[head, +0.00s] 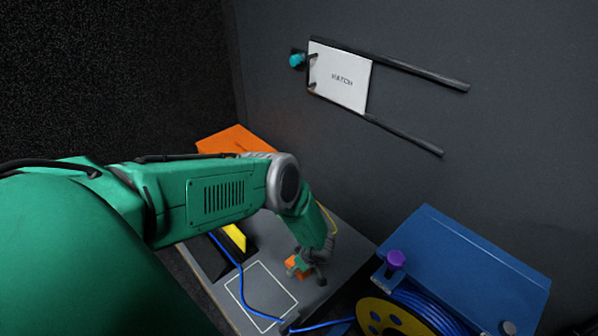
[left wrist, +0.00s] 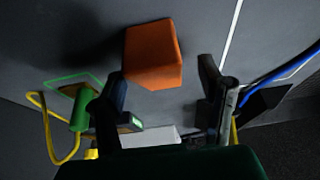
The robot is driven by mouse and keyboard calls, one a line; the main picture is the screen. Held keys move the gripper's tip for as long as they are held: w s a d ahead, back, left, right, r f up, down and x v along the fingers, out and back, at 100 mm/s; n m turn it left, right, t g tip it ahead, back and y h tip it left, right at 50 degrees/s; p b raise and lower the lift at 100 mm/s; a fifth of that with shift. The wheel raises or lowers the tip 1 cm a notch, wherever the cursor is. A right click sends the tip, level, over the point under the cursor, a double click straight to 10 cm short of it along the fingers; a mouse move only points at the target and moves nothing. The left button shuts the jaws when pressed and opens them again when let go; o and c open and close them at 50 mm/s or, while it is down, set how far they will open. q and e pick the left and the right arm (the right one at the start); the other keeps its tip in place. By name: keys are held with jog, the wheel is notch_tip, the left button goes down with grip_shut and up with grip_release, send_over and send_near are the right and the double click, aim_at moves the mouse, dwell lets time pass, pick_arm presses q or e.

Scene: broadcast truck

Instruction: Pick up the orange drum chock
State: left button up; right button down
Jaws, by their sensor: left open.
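The orange drum chock (head: 293,264) is a small orange block on the grey surface, partly hidden behind my left gripper in the head view. In the left wrist view the orange chock (left wrist: 153,55) is in plain sight, just beyond and between the two fingertips. My left gripper (head: 308,274) is low over the grey surface at the chock. In the left wrist view my left gripper (left wrist: 163,85) has its fingers spread apart with nothing between them. I cannot tell whether a finger touches the chock. My right gripper is not in view.
A blue cable reel box (head: 465,262) with a purple knob (head: 395,259) stands at right. A blue cable (head: 245,285) crosses the white outlined square (head: 262,312). An orange box (head: 235,139) is behind my arm. A green cylinder (left wrist: 79,110) with a yellow cable shows in the wrist view.

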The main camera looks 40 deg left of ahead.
pick_arm(q)
jog(key=shift+b+x, duration=0.3)
jog(key=shift+x, duration=0.5)
jog(key=c, duration=1.3)
jog(key=shift+r, duration=0.1)
